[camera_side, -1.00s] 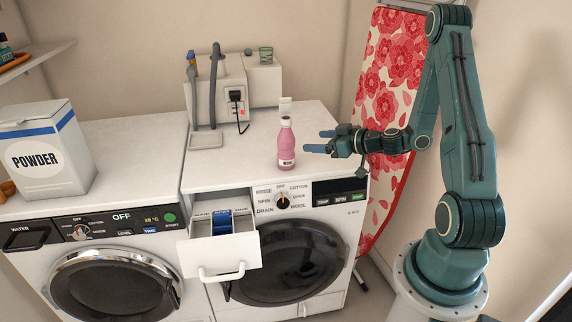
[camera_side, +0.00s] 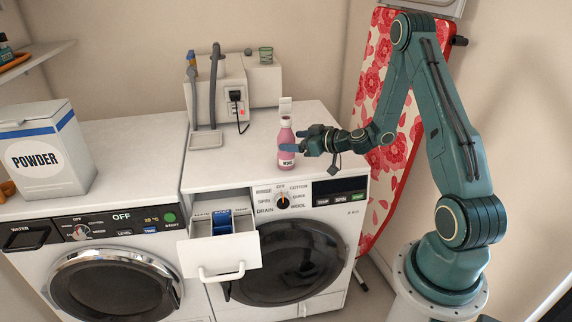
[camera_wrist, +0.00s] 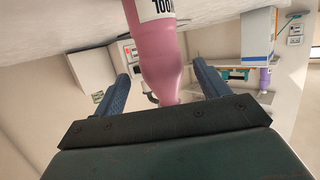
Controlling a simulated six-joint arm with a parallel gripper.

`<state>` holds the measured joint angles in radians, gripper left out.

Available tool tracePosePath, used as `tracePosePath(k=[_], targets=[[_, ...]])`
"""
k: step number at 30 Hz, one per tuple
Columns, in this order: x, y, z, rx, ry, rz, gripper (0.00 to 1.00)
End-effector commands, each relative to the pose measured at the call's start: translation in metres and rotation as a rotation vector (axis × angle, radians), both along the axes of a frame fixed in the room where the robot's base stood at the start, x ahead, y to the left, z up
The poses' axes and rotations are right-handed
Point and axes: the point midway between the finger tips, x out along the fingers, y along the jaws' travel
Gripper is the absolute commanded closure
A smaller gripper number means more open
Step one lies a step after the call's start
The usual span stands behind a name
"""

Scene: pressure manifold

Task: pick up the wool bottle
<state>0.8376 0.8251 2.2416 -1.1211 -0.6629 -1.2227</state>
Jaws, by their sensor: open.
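The wool bottle (camera_side: 286,146) is pink with a white cap and a white label. It stands upright on top of the right washing machine (camera_side: 232,174). My gripper (camera_side: 291,141) is at the bottle in the side view, its blue fingers level with the bottle's body and partly over it. In the wrist view, the bottle (camera_wrist: 160,55) lies between the two open fingers of my gripper (camera_wrist: 161,85), with a gap on both sides. The bottle's neck and cap are partly hidden by the gripper body in the wrist view.
An open detergent drawer (camera_side: 215,248) juts out from the machine's front, below the bottle. A white unit with a grey hose (camera_side: 215,75) stands behind on the left. A powder box (camera_side: 45,158) stands on the left machine. A floral ironing board (camera_side: 392,75) leans behind my arm.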

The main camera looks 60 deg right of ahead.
Motion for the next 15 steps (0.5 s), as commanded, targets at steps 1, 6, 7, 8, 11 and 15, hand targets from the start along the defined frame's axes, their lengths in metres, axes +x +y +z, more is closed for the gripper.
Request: tracePosePath(k=[1,6,7,8,11,15], targets=[[0.002,0.0,-0.001,-0.001,0.0,0.0,0.26],[0.003,0.0,-0.001,0.0,0.0,0.0,0.26],[0.003,0.0,-0.001,0.0,0.0,0.0,0.26],[0.004,0.0,-0.001,-0.001,0.0,0.0,0.26],[0.008,0.001,-0.003,-0.001,0.0,0.001,0.26],[0.02,0.003,-0.007,-0.001,0.0,0.003,0.26]])
